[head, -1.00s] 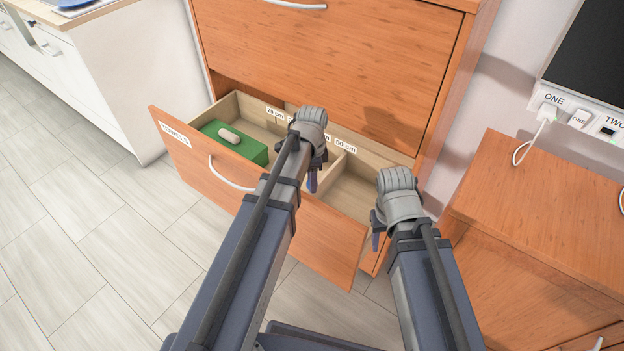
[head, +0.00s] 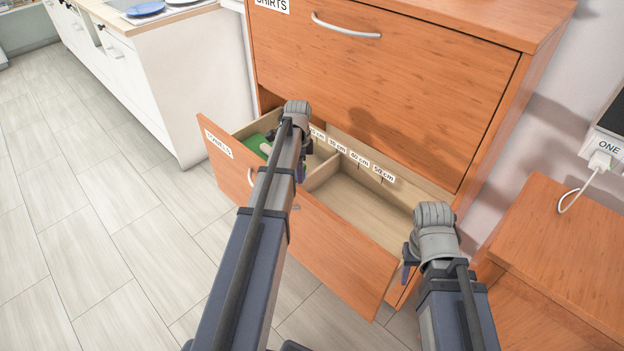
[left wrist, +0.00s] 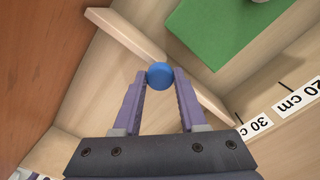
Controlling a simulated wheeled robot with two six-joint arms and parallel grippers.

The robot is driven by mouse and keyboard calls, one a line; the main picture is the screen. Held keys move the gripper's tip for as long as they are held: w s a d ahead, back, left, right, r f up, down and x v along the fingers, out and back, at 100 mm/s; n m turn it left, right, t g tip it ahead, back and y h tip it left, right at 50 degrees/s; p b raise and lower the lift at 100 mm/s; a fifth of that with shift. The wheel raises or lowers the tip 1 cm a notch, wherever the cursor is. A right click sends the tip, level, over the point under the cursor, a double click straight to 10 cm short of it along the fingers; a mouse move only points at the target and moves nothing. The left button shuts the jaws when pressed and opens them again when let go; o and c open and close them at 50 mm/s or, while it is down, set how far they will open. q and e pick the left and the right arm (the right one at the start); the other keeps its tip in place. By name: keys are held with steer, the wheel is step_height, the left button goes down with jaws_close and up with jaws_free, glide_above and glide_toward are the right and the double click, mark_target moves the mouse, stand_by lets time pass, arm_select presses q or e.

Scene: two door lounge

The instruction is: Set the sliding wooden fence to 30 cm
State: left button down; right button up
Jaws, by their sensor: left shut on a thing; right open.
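The sliding wooden fence (head: 322,173) stands across the inside of the open drawer. In the left wrist view the fence (left wrist: 122,35) runs diagonally, and its far end meets the scale wall by the 30 cm label (left wrist: 256,127). My left gripper (left wrist: 160,82) is shut on the round blue knob (left wrist: 160,74) of the fence. In the head view my left gripper (head: 300,170) reaches down into the drawer, and my arm hides part of the fence. My right gripper (head: 407,262) is open and empty beside the drawer's right end.
The drawer front (head: 335,262) sticks out from the wooden cabinet (head: 400,85). A low wooden cabinet (head: 560,245) stands at the right.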

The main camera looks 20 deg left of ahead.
arm_select(q)
steer(key=shift+w+a, duration=0.2)
steer(key=shift+a, duration=0.35)
steer(key=c, duration=0.5)
jaws_free()
steer(key=shift+r, duration=0.1)
step_height(320, 180, up, 8)
steer(key=p, duration=0.8)
